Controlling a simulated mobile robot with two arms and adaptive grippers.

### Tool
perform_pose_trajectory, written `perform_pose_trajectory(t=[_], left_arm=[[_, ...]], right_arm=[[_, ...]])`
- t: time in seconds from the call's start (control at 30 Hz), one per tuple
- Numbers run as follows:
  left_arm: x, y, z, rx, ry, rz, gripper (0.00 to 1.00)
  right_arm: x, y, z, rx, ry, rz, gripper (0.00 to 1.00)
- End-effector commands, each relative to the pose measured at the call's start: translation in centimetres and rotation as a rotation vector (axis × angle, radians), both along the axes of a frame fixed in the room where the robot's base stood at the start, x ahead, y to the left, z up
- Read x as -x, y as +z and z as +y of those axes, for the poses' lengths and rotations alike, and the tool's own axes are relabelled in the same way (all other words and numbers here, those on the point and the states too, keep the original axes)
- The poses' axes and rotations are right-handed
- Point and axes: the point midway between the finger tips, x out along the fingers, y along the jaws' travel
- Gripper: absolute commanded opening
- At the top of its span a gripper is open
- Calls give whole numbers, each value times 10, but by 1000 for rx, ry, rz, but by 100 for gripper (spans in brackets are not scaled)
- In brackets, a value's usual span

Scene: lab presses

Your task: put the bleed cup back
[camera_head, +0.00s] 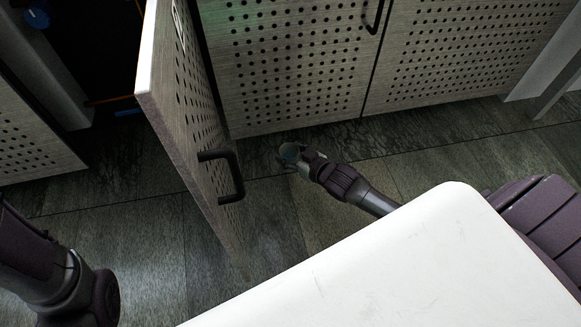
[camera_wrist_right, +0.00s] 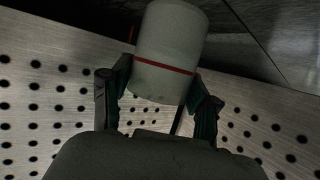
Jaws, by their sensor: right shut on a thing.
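The bleed cup (camera_wrist_right: 168,50) is a pale grey cylinder with a thin red band in the right wrist view. It sits between the two fingers of my right gripper (camera_wrist_right: 158,98), which is shut on it. In the head view the cup (camera_head: 290,151) is small, at the tip of my right gripper (camera_head: 301,158), in front of the perforated cabinet doors. My left arm shows at the lower left of the head view, but its fingers are not seen.
An open perforated door (camera_head: 190,130) with a black handle (camera_head: 232,176) stands left of my right gripper. Closed perforated doors (camera_head: 300,60) are behind it. A dark open compartment (camera_head: 95,50) lies left of the open door. Bare tiled floor (camera_head: 150,250) shows below.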

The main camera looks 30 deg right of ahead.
Motion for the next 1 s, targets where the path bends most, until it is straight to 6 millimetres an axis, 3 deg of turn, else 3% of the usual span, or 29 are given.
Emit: perform_pose_trajectory(t=[0.17,0.4,0.8,0.83,0.93,1.0], left_arm=[[0,-12,0,0,0,0,0],[0,-45,0,-1,0,-1,0],[0,-44,0,-1,0,0,0],[0,-43,0,-1,0,0,0],[0,-43,0,-1,0,0,0],[0,-43,0,-1,0,0,0]], right_arm=[[-3,-11,-1,0,0,1,26],[-3,-44,-1,-1,0,0,26],[-3,-44,-1,-1,0,1,26],[-3,-44,-1,-1,0,1,65],[-3,-44,-1,-1,0,1,82],[-3,-44,-1,-1,0,1,85]])
